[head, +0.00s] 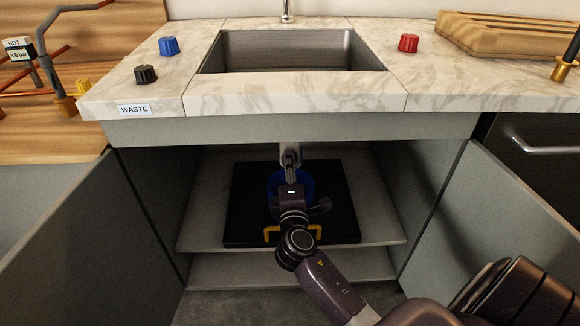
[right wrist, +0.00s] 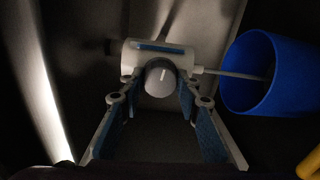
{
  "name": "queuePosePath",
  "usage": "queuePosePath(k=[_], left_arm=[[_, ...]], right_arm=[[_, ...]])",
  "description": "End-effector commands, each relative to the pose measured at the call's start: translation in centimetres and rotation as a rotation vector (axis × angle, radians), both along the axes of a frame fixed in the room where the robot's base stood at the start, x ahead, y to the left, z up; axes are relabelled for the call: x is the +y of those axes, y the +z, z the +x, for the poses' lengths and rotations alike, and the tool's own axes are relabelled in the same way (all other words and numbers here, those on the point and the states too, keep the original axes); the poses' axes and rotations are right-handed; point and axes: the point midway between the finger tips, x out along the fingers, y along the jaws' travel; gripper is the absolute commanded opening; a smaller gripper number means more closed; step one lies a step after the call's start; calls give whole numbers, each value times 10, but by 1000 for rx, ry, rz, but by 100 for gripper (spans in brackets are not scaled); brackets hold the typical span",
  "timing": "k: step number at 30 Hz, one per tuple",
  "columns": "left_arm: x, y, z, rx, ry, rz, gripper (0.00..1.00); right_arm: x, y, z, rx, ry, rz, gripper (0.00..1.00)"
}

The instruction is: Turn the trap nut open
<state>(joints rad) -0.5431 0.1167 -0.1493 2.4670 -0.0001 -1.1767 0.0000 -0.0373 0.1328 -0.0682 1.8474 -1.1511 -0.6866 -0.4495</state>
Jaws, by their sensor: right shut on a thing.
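The trap nut (right wrist: 160,78) is a grey round knob with a white mark, on a pale trap body with a blue stripe (right wrist: 150,47) in the right wrist view. My right gripper (right wrist: 157,92) has its blue-padded fingers on either side of the nut and is shut on it. In the head view, my right gripper (head: 291,157) is inside the open cabinet under the sink, where my own arm hides much of the trap. My left gripper is not in view.
A black mat (head: 243,205) lies on the cabinet floor. Open doors (head: 65,235) (head: 505,225) flank the cabinet. Coloured knobs lie on the counter.

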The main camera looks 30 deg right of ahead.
Motion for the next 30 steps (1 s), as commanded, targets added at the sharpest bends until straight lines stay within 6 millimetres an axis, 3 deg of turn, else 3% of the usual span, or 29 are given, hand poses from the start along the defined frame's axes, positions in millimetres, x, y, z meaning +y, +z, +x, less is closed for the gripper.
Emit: queuePosePath(k=[6,7,11,23,30], left_arm=[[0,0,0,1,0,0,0],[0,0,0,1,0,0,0],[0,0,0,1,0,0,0],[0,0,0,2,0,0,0],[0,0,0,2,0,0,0]], right_arm=[[-1,-1,-1,2,-2,0,7],[-1,-1,-1,2,-2,0,33],[0,-1,0,2,-2,0,47],[4,-1,-7,3,0,-1,48],[28,-2,-47,4,0,3,48]])
